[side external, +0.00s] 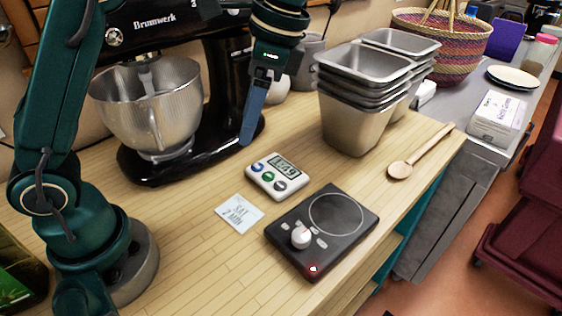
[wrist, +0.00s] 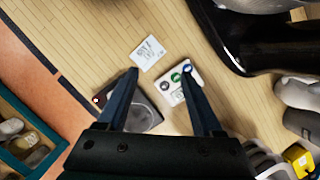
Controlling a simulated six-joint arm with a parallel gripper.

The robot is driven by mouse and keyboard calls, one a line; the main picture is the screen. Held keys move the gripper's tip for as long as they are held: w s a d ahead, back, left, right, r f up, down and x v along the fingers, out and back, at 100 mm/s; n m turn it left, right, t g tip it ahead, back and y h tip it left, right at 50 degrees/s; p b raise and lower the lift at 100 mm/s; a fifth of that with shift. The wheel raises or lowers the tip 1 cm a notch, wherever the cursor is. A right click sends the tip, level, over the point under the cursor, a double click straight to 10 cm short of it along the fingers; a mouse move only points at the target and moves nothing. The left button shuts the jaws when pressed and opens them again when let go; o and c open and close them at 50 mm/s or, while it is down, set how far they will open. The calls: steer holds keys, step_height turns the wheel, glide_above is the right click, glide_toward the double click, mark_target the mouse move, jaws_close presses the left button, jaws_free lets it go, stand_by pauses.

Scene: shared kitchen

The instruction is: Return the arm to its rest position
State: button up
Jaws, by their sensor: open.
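My gripper (side external: 247,138) hangs in the air with its fingers pointing down, in front of the black stand mixer and beyond the white timer. In the wrist view my gripper (wrist: 160,74) shows two dark blue fingers spread apart with nothing between them. The wooden counter (side external: 180,240) lies below. The timer (side external: 266,184) has a lit display and several round buttons, and it also shows in the wrist view (wrist: 172,97). A small black hotplate (side external: 350,245) with a white knob and a red light lies near the counter's front edge; the fingers partly hide it in the wrist view.
The mixer (side external: 225,60) with its steel bowl (side external: 150,105) stands close to my arm. Stacked steel pans (side external: 355,125) stand to the right, with a wooden spoon (side external: 425,155) beside them. A printed card (side external: 240,212) lies by the timer.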

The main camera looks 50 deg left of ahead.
steer(key=s+a+r+n+t+h, duration=0.2)
steer(key=s+r+n+t, duration=0.15)
steer(key=s, duration=0.35)
steer(key=s+f+n+t, duration=0.3)
steer(key=f+n+t, duration=0.1)
steer(key=f+n, duration=0.1)
steer(key=shift+s+d+f+h, duration=0.2)
steer(key=shift+d+h, duration=0.1)
steer(key=shift+h, duration=0.1)
stand_by(0.5)
